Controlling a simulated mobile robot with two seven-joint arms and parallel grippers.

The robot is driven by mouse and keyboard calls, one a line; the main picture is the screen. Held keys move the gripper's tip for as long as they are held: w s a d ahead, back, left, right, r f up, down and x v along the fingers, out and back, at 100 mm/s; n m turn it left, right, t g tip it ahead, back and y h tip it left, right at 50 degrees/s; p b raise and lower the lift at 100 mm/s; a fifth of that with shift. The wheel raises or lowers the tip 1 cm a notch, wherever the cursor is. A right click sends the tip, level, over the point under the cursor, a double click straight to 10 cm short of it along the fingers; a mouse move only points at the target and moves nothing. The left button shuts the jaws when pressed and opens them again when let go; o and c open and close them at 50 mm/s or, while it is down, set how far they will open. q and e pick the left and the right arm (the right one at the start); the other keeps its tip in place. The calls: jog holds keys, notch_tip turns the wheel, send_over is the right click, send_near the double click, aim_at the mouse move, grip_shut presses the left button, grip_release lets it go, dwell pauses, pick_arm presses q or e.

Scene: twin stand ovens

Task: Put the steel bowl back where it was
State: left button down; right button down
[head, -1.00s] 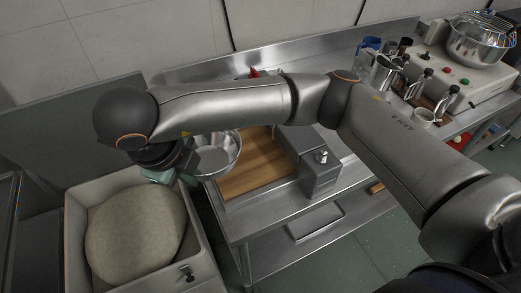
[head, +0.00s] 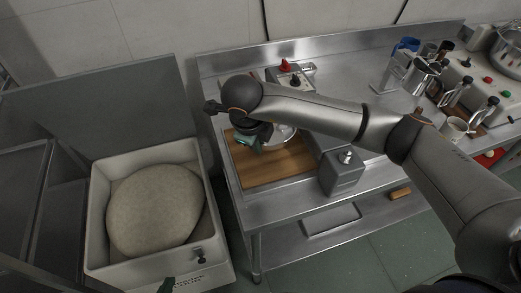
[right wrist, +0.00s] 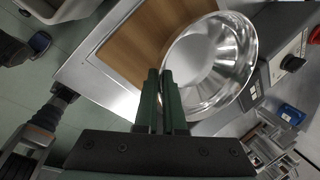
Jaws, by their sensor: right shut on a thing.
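The steel bowl (head: 284,139) shows over the back right part of the wooden board (head: 262,174), partly hidden behind my right gripper and arm. My right gripper (head: 252,141) is shut on the bowl's rim. In the right wrist view the green fingers (right wrist: 162,84) pinch the near rim, and the bowl (right wrist: 208,64) opens towards the camera, looking empty. I cannot tell whether the bowl touches the board.
A grey box with a knob (head: 342,174) stands right of the board. A device with a red knob (head: 288,73) is behind the arm. Jugs and cups (head: 425,75) stand further right. A bin of dough (head: 100,215) is left of the steel table (head: 290,205).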

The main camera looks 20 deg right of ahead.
jog(key=shift+w+d+f, duration=0.25)
jog(key=shift+d+f, duration=0.05)
jog(key=shift+f, duration=0.2)
jog(key=shift+w+f, duration=0.1)
jog(key=shift+f, duration=1.5)
jog(key=shift+f, duration=0.2)
jog(key=c, duration=1)
grip_release()
jog(key=shift+r, duration=0.15)
jog(key=shift+r, duration=0.2)
jog(key=v, duration=1.1)
jog(key=shift+r, duration=0.35)
